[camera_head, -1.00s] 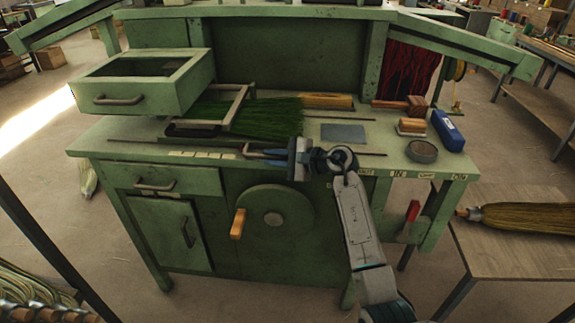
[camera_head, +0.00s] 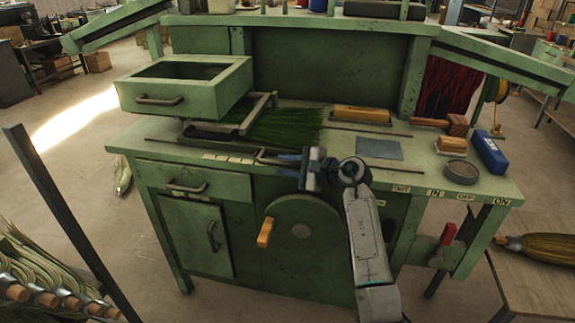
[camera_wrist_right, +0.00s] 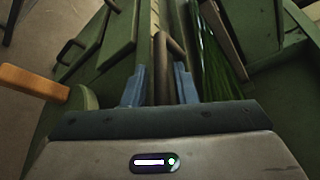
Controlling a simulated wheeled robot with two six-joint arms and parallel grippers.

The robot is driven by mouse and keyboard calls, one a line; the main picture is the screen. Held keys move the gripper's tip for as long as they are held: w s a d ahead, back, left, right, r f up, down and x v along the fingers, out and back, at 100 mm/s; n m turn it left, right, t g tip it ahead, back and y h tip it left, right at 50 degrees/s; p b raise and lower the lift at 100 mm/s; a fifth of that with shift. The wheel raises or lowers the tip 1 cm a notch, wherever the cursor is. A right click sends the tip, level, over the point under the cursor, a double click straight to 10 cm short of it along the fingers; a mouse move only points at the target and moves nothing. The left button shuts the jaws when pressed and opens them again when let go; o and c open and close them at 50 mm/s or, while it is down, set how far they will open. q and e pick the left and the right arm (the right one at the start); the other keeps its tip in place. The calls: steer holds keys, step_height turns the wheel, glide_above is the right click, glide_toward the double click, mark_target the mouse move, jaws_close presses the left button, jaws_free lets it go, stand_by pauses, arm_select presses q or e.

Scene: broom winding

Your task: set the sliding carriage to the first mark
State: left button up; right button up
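A slim bent bar handle (camera_head: 264,156) sits at the bench's front edge, at the right end of a pale strip of marks (camera_head: 228,158). Behind it a frame (camera_head: 262,108), which looks like the carriage, stands by green bristles (camera_head: 285,128); how handle and frame join is hidden. My right gripper (camera_head: 288,160) is at the handle. In the right wrist view, the blue fingers (camera_wrist_right: 160,82) stand apart, with the handle bar (camera_wrist_right: 168,52) running between them and visible gaps beside it. The marks are too small to read. My left gripper is out of view.
An open-topped drawer box (camera_head: 185,98) overhangs the bench's left. A round wheel with a wooden knob (camera_head: 265,232) is on the front below my gripper. A wooden block (camera_head: 360,114), grey plate (camera_head: 380,148), round tin (camera_head: 461,171) and blue box (camera_head: 489,152) lie to the right.

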steer(key=shift+o, duration=0.7)
steer(key=shift+d, duration=0.1)
steer(key=shift+s+d+r, duration=0.1)
steer(key=shift+s+d, duration=0.05)
steer(key=shift+d, duration=0.05)
arm_select(q)
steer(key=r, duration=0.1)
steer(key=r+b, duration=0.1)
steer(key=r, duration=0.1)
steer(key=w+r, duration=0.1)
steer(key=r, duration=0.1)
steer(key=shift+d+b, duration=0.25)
steer(key=shift+b, duration=0.05)
arm_select(e)
steer(key=v, duration=1)
steer(key=shift+s, duration=0.1)
